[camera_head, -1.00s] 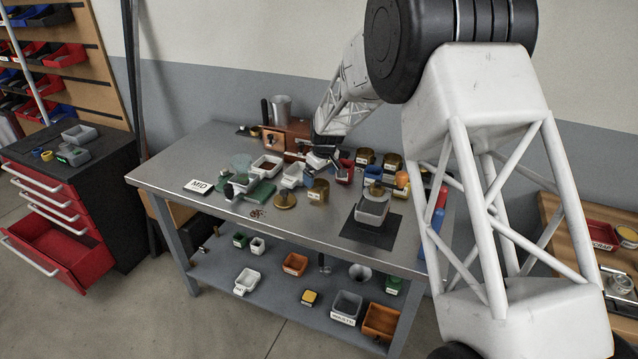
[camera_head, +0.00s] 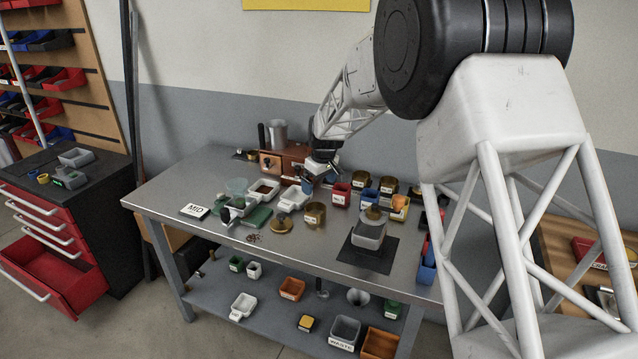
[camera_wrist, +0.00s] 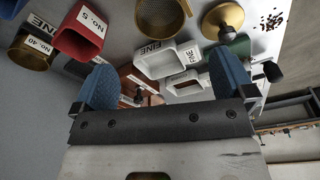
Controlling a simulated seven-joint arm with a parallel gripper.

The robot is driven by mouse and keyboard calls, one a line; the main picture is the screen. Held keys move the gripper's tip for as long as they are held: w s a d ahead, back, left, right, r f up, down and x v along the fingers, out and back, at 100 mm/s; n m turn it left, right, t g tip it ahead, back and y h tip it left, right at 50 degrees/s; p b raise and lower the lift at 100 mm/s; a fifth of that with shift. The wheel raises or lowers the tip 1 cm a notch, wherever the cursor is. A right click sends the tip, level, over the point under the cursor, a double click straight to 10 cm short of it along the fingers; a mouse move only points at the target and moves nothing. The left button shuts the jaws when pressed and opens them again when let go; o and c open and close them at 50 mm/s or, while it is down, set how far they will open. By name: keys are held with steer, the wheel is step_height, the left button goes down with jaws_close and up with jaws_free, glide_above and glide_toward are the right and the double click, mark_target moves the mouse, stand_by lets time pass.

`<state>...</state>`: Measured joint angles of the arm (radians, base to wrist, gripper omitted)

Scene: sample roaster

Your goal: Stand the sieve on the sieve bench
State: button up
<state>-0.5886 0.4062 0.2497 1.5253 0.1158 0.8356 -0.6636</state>
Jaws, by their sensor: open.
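More brass cups (camera_head: 388,185) stand at the back, one labelled NO. 40 (camera_wrist: 32,50). I cannot tell which is the task's sieve, or whether the steel bench is the sieve bench. My gripper (camera_head: 312,180) is open above the back middle of the bench. In the wrist view its blue fingers (camera_wrist: 165,82) are apart, with white trays beyond them and nothing held.
A white tray labelled FINE (camera_wrist: 155,60) lies near my fingers. A red NO. 5 bin (camera_wrist: 83,32) stands beside them. A brass disc (camera_head: 281,224) lies on the bench. A grey container (camera_head: 368,236) stands on a black mat.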

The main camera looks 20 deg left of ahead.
stand_by(0.5)
steer(key=s+d+r+m, duration=0.2)
steer(key=s+d+r, duration=0.35)
steer(key=d, duration=0.55)
steer(key=s+d+r+m+t, duration=0.1)
steer(key=s+d+r+m, duration=0.1)
steer(key=s+d+r, duration=0.65)
steer(key=s+d+r+m, duration=0.2)
steer(key=d+r+m, duration=0.15)
steer(key=d, duration=1.05)
steer(key=s+d+m, duration=0.2)
steer(key=s+d, duration=0.4)
steer(key=s, duration=0.4)
steer(key=s+d+f+m+h, duration=0.1)
steer(key=s+d+m, duration=0.1)
steer(key=s+d, duration=0.5)
steer(key=s+d+m+t, duration=0.1)
steer(key=s+d, duration=0.6)
steer(key=s, duration=0.8)
steer(key=shift+d+f+m+h, duration=0.2)
steer(key=shift+f+m+h, duration=0.1)
steer(key=shift+m, duration=0.35)
